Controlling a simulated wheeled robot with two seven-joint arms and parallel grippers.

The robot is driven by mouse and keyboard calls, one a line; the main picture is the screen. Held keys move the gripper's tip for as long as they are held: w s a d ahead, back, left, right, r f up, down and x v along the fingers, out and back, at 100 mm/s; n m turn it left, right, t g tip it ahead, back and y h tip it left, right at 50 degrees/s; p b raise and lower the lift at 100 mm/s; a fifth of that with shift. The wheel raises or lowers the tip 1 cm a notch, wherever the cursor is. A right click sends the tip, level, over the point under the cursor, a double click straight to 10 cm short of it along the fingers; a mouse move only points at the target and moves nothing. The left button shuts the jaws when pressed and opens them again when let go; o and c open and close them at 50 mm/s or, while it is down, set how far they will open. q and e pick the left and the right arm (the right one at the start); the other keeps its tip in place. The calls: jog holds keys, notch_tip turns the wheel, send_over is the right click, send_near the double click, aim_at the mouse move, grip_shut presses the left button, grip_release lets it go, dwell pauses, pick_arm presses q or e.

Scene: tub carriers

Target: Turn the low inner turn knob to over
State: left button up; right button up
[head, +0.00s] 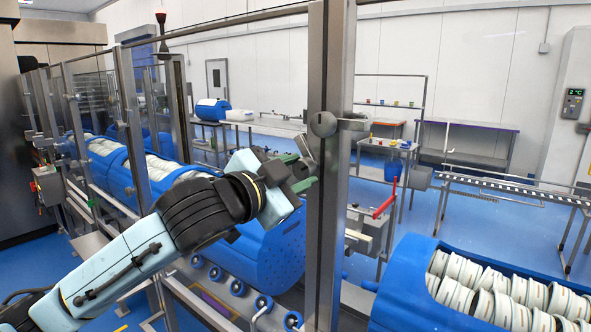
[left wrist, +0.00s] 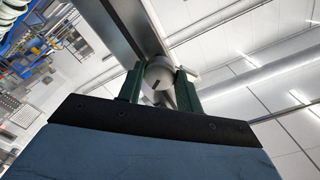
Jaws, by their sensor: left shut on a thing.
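My left gripper (head: 302,170) reaches from the left to the steel post (head: 333,220) of the guard frame. In the left wrist view its two green fingers (left wrist: 158,84) stand on either side of a round grey knob (left wrist: 157,72), shut on it. The knob has a short dark mark on its face and sits against the post (left wrist: 112,25). In the head view the fingers and post mostly hide the held knob. Another round grey knob (head: 323,124) shows higher on the post, clear of the fingers. My right gripper is not in view.
Blue tub carriers stand behind the guard, the nearest (head: 265,260) below my left arm. A red handle (head: 385,200) sticks up right of the post. Open blue floor lies beyond.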

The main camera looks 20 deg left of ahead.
pick_arm(q)
jog(key=n+p, duration=0.1)
jog(key=n, duration=0.2)
jog(key=shift+r, duration=0.1)
jog(key=n+p, duration=0.1)
jog(key=n, duration=0.1)
jog(key=shift+n+p, duration=0.3)
jog(key=shift+p, duration=0.05)
jog(key=n+p, duration=0.4)
jog(key=n, duration=0.1)
jog(key=shift+n, duration=0.4)
jog(key=o, duration=1)
